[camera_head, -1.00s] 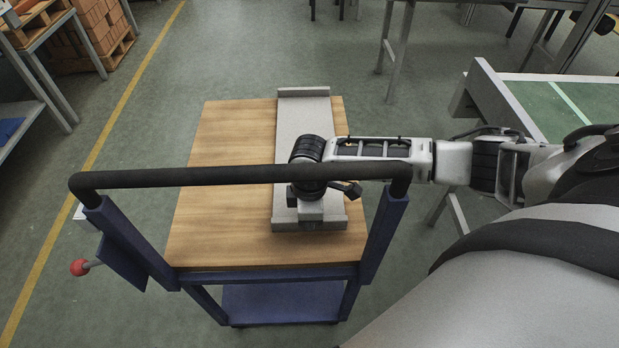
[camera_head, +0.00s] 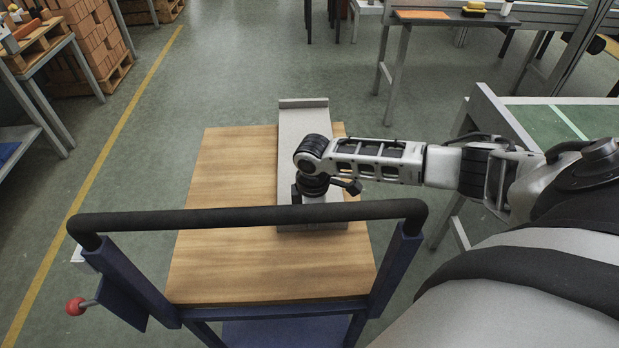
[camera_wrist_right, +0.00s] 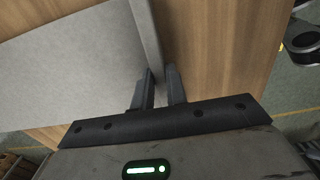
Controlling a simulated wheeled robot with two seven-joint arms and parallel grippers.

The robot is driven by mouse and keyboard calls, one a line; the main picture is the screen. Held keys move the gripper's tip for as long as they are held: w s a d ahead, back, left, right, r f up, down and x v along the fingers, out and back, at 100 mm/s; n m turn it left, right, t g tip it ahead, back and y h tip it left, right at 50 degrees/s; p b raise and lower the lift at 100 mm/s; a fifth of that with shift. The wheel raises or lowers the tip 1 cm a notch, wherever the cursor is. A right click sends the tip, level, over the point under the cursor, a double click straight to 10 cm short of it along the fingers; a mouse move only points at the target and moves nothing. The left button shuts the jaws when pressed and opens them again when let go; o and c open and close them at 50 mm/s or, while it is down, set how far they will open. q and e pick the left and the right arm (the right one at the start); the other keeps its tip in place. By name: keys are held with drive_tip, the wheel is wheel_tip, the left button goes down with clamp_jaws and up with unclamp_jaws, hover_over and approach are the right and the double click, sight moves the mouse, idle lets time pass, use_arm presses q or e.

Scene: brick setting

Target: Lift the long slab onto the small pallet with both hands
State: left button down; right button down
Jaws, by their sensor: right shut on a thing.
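The long grey slab (camera_head: 300,122) lies lengthwise over the right half of the wooden cart top (camera_head: 215,225), with a raised lip at its far end. It extends past the cart's far edge in the picture; I cannot tell if it touches the wood. My right gripper (camera_head: 308,197) is at the slab's near end, its fingertips hidden in the head view. In the right wrist view, its fingers (camera_wrist_right: 160,88) are shut on the upright lip of the slab (camera_wrist_right: 75,75). My left gripper is not in view. A small wooden pallet (camera_head: 45,38) seems to stand on the left table.
The cart's black handle bar (camera_head: 250,217) crosses in front of the slab. Bricks are stacked on a floor pallet (camera_head: 118,72) at back left. A green-topped table (camera_head: 545,125) stands at right. The cart top's left half is bare.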

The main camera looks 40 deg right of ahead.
drive_tip(key=shift+w+d+r, duration=0.15)
drive_tip(key=shift+w, duration=0.05)
drive_tip(key=c, duration=1.3)
unclamp_jaws()
drive_tip(key=shift+s, duration=0.1)
wheel_tip(320, 180, up, 16)
drive_tip(key=shift+f+p, duration=0.1)
drive_tip(key=shift+p, duration=0.25)
